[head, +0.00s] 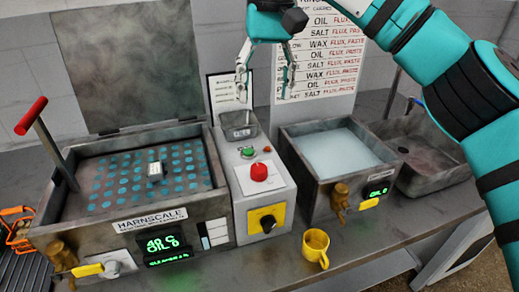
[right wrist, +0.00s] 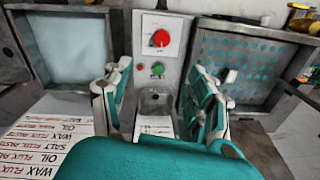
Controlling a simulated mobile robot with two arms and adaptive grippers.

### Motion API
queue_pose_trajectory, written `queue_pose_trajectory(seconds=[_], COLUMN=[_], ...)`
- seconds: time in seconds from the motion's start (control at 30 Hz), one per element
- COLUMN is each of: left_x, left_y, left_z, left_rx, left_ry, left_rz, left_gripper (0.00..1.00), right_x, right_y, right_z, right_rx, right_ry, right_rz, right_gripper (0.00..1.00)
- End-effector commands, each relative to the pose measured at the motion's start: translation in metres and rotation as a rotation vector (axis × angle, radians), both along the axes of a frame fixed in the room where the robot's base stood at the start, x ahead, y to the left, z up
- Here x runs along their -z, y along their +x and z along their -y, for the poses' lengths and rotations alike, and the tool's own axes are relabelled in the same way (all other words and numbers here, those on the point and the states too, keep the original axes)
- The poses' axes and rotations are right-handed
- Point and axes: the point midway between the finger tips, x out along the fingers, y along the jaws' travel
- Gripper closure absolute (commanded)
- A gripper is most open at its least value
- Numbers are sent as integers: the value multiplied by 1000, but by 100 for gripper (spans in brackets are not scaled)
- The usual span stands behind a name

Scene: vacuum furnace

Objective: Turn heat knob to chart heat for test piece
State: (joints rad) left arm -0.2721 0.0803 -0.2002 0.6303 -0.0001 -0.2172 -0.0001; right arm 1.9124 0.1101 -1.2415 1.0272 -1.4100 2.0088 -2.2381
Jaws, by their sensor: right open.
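A black knob on a yellow plate (head: 267,222) is on the front of the grey control box (head: 287,199); I cannot tell its exact setting. A wall chart (head: 320,60) lists oil, salt and wax lines; part is hidden by my right arm. A smaller sheet (head: 222,92) stands left of it. A small pale piece (head: 155,170) sits on the dotted bed of the left tank; it also shows in the right wrist view (right wrist: 231,76). My right gripper (head: 265,92) is open and empty, in front of the chart and above the control box. My left gripper is out of view.
A red button (head: 259,172) and green button (head: 248,152) top the control box. The left tank (head: 130,222) has a red-handled lever (head: 31,116). A liquid-filled tank (head: 310,180), a sink (head: 425,180) and a yellow mug (head: 316,246) are to the right.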

Motion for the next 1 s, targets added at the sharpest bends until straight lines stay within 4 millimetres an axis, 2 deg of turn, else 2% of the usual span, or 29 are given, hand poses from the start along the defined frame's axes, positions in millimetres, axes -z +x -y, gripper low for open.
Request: queue_pose_trajectory(seconds=[0.17, 0.3, 0.43, 0.57, 0.8, 1.0], left_x=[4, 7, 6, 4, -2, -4], left_y=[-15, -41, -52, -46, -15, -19], left_z=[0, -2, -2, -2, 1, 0], left_rx=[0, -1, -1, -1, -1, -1], left_ry=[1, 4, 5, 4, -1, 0], left_rz=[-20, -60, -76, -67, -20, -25], left_gripper=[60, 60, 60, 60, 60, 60], right_x=[19, 47, 76, 104, 149, 169], right_y=[0, -1, -1, -2, -3, -2], right_z=[0, -2, -3, -5, -8, -9], right_rx=[0, 0, 0, 0, 0, 1], right_ry=[-2, -2, -1, -1, 0, 2], right_rz=[-3, -5, -4, -5, -5, -2], right_gripper=[42, 42, 42, 42, 42, 42])
